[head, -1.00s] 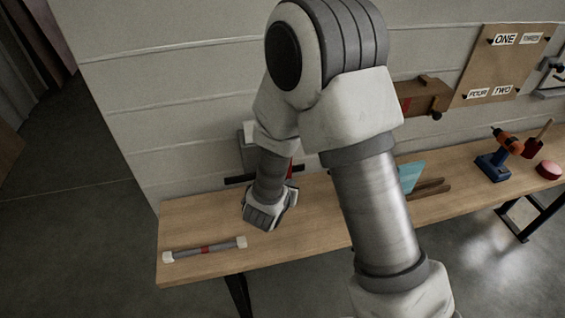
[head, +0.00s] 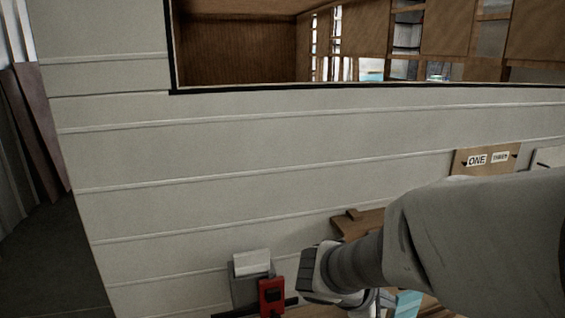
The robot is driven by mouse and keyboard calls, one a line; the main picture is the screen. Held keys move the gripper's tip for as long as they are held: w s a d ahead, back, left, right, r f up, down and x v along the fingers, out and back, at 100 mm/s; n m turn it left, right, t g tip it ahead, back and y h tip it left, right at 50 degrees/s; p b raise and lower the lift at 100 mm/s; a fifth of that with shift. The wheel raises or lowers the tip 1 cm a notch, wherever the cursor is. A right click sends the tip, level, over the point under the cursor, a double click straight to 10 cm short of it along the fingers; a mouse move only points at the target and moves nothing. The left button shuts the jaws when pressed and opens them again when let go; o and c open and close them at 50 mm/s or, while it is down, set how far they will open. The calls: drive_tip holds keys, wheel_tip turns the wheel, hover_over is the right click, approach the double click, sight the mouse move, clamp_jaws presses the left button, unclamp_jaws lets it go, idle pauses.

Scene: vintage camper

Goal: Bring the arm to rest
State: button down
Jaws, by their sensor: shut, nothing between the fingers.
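My arm (head: 480,245) reaches in from the right edge of the head view, bent down in front of the camper wall. Its end, with my gripper (head: 318,273), is at the bottom middle, in front of the wall and to the right of a red and grey device. My gripper is shut and holds nothing. Its fingertips are not clearly visible.
The pale panelled wall (head: 250,150) fills the middle, below a dark-framed window opening (head: 240,45). The red and grey device (head: 271,297) is at the bottom. A wooden bracket (head: 352,222) and a label board (head: 484,160) are at right. The wall area at left is clear.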

drive_tip(key=s+a+r+m+y, duration=0.2)
drive_tip(key=s+r+m+y, duration=0.2)
drive_tip(key=s+m, duration=0.2)
drive_tip(key=s+a+r+m+y, duration=0.3)
drive_tip(key=s+m+y, duration=0.1)
drive_tip(key=s+m, duration=0.3)
drive_tip(key=shift+r+m+t, duration=0.3)
drive_tip(key=shift+r+m, duration=0.1)
drive_tip(key=shift+m, duration=0.3)
drive_tip(key=shift+s+a, duration=0.1)
idle(0.3)
